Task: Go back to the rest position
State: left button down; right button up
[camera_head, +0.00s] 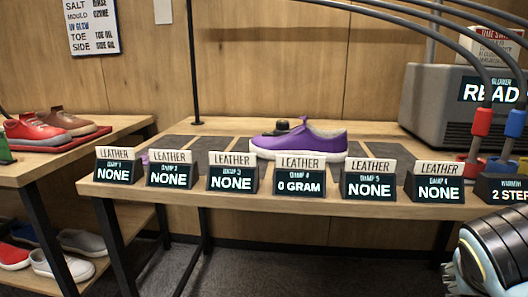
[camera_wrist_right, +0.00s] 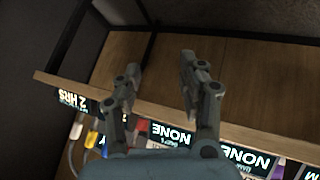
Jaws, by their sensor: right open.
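A purple sneaker (camera_head: 298,141) with a white sole stands on the wooden table, behind the display reading 0 GRAM (camera_head: 299,183). My right gripper (camera_wrist_right: 160,75) shows in the right wrist view with its two fingers spread apart and nothing between them. Beyond the fingers is a bare wooden surface. My right arm also shows at the lower right of the head view, near the front of the table (camera_head: 240,203); its fingers are not clear there. My left gripper is in neither view.
A row of small LEATHER displays, most reading NONE (camera_head: 231,183), lines the table's front edge. A grey machine reading READ (camera_head: 430,108) stands back right, with hoses and red and blue connectors. Side shelves at left hold a red shoe (camera_head: 33,133) and several others.

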jog(key=s+a+f+n+g+y, duration=0.1)
jog(key=s+a+f+n+y, duration=0.25)
jog(key=s, duration=0.45)
jog(key=s+a+f+n+g+y, duration=0.1)
jog(key=s+a+f+n+y, duration=0.1)
jog(key=s+a, duration=0.5)
jog(key=s+d+f+g, duration=0.1)
jog(key=s+d+f, duration=0.15)
jog(key=f, duration=1.05)
jog(key=s+d+f+g, duration=0.1)
jog(key=s+d+f, duration=0.15)
jog(key=f, duration=1.05)
jog(key=s+f+b, duration=0.1)
jog(key=s+f, duration=1.4)
jog(key=s, duration=0.4)
jog(key=shift+d+f+g, duration=0.3)
jog(key=shift+d+g, duration=0.1)
